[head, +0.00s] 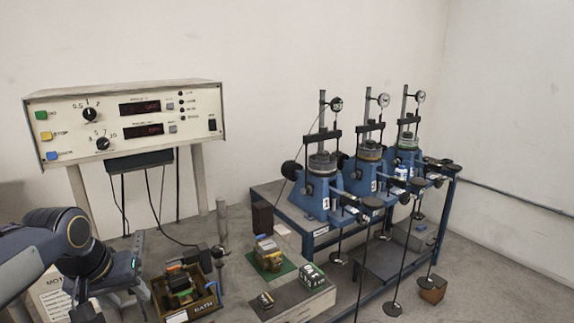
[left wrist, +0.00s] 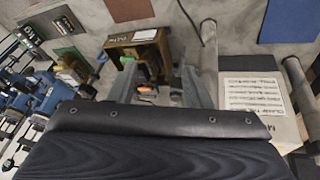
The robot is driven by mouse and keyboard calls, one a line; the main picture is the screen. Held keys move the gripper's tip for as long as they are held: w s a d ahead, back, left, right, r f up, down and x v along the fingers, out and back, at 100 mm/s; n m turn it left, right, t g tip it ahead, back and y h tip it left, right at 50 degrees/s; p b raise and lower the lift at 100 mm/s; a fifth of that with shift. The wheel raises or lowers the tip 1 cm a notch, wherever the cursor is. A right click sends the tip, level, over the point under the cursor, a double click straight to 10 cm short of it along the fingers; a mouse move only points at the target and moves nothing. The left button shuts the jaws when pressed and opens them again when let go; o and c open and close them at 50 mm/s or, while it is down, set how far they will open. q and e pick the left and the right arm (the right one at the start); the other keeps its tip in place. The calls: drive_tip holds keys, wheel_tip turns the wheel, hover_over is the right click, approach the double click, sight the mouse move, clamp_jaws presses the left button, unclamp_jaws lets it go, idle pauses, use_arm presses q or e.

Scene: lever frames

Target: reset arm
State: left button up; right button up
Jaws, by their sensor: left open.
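My left arm comes in from the left in the head view. Its dark gripper (head: 114,298) hangs low beside a small wooden box (head: 208,308). In the left wrist view the two grey fingers of my left gripper (left wrist: 158,84) stand apart, with nothing held between them. The wooden box (left wrist: 120,49) lies beyond the fingertips there, apart from them. Three blue lever frames (head: 317,198) with dial gauges stand in a row on a blue bench, away from my gripper. My right gripper is in neither view.
A white control console (head: 70,143) with knobs and displays stands behind, cables hanging below. A green mat (head: 287,269) and a grey block (head: 297,296) carry small items. Hanging weights (head: 392,309) stand before the bench (head: 322,237). A white printed panel (head: 50,300) is beside my arm.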

use_arm(q)
drive_tip(key=s+d+f+h, duration=0.1)
drive_tip(key=s+d+f, duration=0.2)
drive_tip(key=s, duration=0.4)
drive_tip(key=s+d+f+m+h, duration=0.1)
drive_tip(key=s+d+f, duration=0.2)
drive_tip(key=s, duration=0.4)
drive_tip(key=s+d+f+t+h, duration=0.1)
drive_tip(key=s+d+f, duration=0.2)
drive_tip(key=s, duration=0.3)
drive_tip(key=shift+s+d+f+m, duration=0.15)
drive_tip(key=shift+s+d+m, duration=0.15)
drive_tip(key=shift+s, duration=0.1)
